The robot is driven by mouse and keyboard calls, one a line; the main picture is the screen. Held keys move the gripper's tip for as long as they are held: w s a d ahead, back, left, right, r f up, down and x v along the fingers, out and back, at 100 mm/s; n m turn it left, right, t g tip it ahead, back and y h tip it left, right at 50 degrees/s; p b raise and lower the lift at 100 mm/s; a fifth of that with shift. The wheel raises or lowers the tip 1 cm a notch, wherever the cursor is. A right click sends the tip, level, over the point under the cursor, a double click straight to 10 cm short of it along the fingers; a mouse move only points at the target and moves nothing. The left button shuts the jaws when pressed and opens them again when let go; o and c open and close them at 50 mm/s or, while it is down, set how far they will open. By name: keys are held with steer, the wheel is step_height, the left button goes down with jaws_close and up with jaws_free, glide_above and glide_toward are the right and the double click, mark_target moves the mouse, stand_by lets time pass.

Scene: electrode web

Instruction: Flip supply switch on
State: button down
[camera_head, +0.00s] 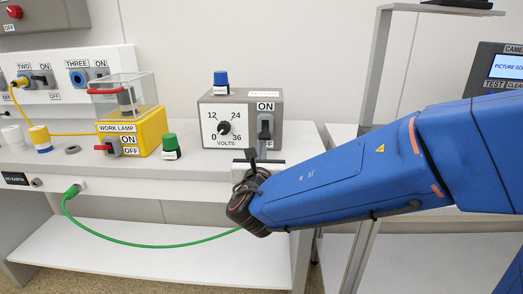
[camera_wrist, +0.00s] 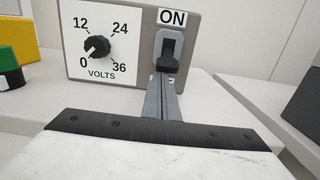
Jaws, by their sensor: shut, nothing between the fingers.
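The supply box (camera_head: 208,120) is a grey unit with a white volts dial face and a switch on its right side, under an ON label. The supply switch (camera_head: 265,127) has a dark lever on a grey plate. In the wrist view the lever (camera_wrist: 168,62) shows at the lower part of its plate. My gripper (camera_wrist: 162,82) is shut and empty. Its fingertips are just below the lever; I cannot tell whether they touch it. The OFF end of the switch is hidden behind the fingers.
A blue knob (camera_head: 221,79) tops the box. The dial pointer (camera_wrist: 98,47) points near 0. To the left stand a green-capped post (camera_head: 171,146) and a yellow work lamp box (camera_head: 150,129) with a red switch. A green cable (camera_head: 130,240) hangs below the bench edge.

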mark_target(262, 135)
steer(key=shift+s+r+g, duration=0.1)
steer(key=shift+r+g, duration=0.15)
steer(key=shift+g, duration=0.05)
steer(key=shift+s+r+g, duration=0.3)
steer(key=shift+r+g, duration=0.6)
steer(key=shift+g, duration=0.3)
step_height(262, 135, up, 3)
steer(key=g, duration=0.4)
steer(key=shift+s, duration=0.1)
steer(key=shift+f, duration=0.1)
steer(key=shift+r, duration=0.2)
steer(key=shift+r, duration=0.6)
